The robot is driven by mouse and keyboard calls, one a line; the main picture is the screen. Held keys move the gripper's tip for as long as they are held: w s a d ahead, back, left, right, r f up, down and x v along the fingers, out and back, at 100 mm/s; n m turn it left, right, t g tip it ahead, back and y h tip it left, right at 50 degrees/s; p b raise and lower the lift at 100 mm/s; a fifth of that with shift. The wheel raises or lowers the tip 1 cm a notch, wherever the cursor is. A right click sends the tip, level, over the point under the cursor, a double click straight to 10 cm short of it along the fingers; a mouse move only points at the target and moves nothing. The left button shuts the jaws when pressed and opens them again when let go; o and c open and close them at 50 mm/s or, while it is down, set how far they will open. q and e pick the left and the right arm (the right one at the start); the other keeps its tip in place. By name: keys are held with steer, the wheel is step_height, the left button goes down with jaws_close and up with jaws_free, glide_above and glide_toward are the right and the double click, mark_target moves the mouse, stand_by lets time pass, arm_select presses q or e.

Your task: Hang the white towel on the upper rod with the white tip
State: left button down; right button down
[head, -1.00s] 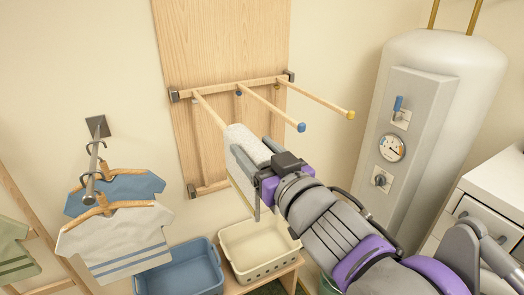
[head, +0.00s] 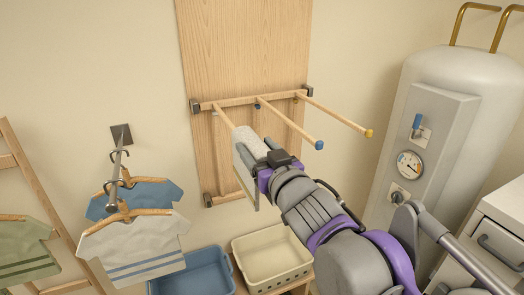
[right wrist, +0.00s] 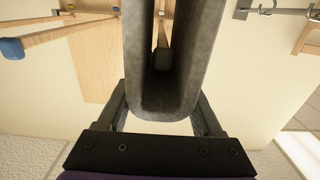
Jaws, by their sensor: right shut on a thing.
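The white towel (head: 246,148) is folded in half in the head view, at the outer part of the left rod (head: 226,116) on the wooden rack. My right gripper (head: 268,166) is shut on it. The rod's tip is hidden in the head view. In the right wrist view the towel (right wrist: 162,108) shows as a grey, shaded U between my fingers. A rod with a blunt grey end (right wrist: 162,59) shows inside the fold; I cannot tell whether the cloth touches it. My left gripper is not in view.
Beside it are a blue-tipped rod (head: 290,124) and a yellow-tipped rod (head: 335,117). Shirts on hangers (head: 135,245) hang at left. A blue basket (head: 192,273) and a cream basket (head: 272,258) stand below. A white tank (head: 450,85) stands at right.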

mark_target(246, 131)
steer(key=shift+p+x, duration=0.6)
steer(key=shift+x, duration=2.8)
steer(key=shift+w+f, duration=0.15)
steer(key=shift+f, duration=0.45)
steer(key=shift+f+b, duration=0.2)
steer(key=shift+b, duration=0.15)
jaws_free()
